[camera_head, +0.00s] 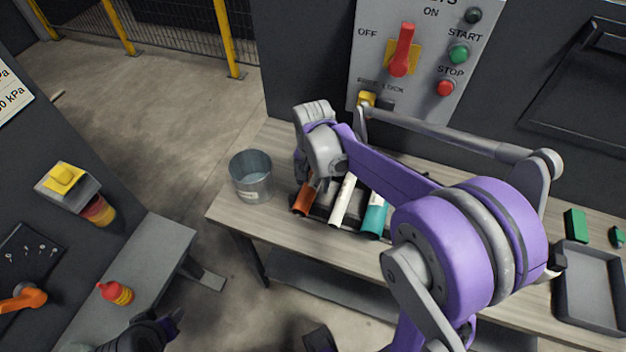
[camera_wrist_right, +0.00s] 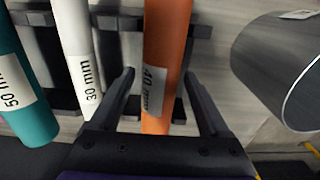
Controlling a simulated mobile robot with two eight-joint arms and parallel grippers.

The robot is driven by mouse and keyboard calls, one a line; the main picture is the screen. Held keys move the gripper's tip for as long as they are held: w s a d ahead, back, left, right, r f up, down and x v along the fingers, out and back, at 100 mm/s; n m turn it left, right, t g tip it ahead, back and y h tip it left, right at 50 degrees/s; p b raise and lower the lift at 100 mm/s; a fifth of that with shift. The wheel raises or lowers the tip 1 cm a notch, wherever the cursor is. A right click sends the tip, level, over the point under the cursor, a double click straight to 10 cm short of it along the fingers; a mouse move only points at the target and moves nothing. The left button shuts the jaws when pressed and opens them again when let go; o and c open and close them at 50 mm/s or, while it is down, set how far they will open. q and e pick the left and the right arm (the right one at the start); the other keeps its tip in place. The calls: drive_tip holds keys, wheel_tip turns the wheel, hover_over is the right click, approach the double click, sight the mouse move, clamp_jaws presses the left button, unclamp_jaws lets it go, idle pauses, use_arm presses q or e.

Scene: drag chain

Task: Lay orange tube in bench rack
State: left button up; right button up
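The orange tube (camera_head: 302,201) lies at the left end of the dark bench rack (camera_head: 322,212), beside a white tube (camera_head: 343,200) and a teal tube (camera_head: 374,216). In the right wrist view the orange tube (camera_wrist_right: 166,50) bears a "40 mm" label and lies across the black rack bars (camera_wrist_right: 116,22). My right gripper (camera_wrist_right: 158,76) is open, with one finger on each side of the orange tube and a visible gap on the left. In the head view my right arm partly hides the tubes and rack. My left gripper (camera_head: 172,320) is low at the left; its fingers are unclear.
A metal bucket (camera_head: 251,178) stands left of the rack on the wooden bench (camera_head: 285,232). A grey tray (camera_head: 590,290) and a green block (camera_head: 575,225) are at the right. A control panel (camera_head: 425,50) with a red lever rises behind the bench.

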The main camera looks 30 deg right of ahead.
wheel_tip(320, 180, up, 11)
drive_tip(key=shift+f+p, duration=0.1)
drive_tip(key=shift+p, duration=0.35)
idle(0.3)
idle(0.4)
drive_tip(key=s+a+f+n+t+p, duration=0.1)
drive_tip(key=s+a+f+n+t, duration=0.1)
drive_tip(key=s+n, duration=0.3)
drive_tip(key=s+a+f+n+t+p, duration=0.1)
drive_tip(key=s+a+f+n+t, duration=0.1)
drive_tip(key=s, duration=0.8)
drive_tip(key=a+n+t, duration=0.1)
drive_tip(key=a+n, duration=0.1)
drive_tip(key=n, duration=0.1)
drive_tip(key=shift+s+a+f, duration=0.2)
drive_tip(key=shift+a+f, duration=0.05)
drive_tip(key=shift+a, duration=0.1)
